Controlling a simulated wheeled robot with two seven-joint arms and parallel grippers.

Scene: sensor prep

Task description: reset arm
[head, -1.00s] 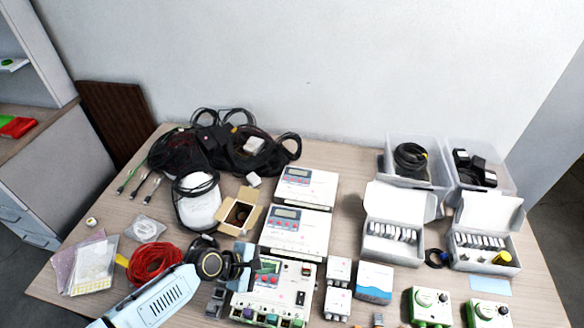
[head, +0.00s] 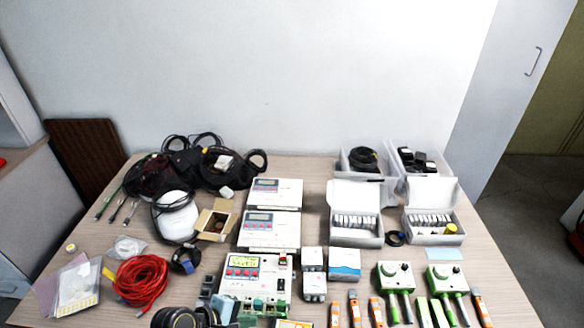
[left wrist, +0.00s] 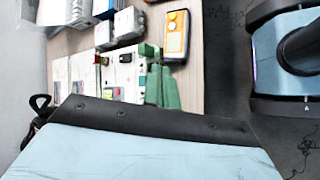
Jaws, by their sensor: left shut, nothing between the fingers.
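My left gripper (head: 208,318) shows only partly at the bottom edge of the head view, with black rounded wrist parts. It is shut and empty, near the front of the table, close to small grey blocks and a white and green control unit (head: 252,284). In the left wrist view, a pale blue and black part of my own arm fills the lower half, and the fingertips are hidden. My right gripper is not in view.
The wooden table (head: 300,168) is crowded. A red cable coil (head: 141,281) lies at left, with black cables (head: 180,172) behind. White boxes (head: 355,212) and clear bins stand at right. Green devices (head: 394,276) and orange handhelds (head: 377,312) line the front. A wall closes the back.

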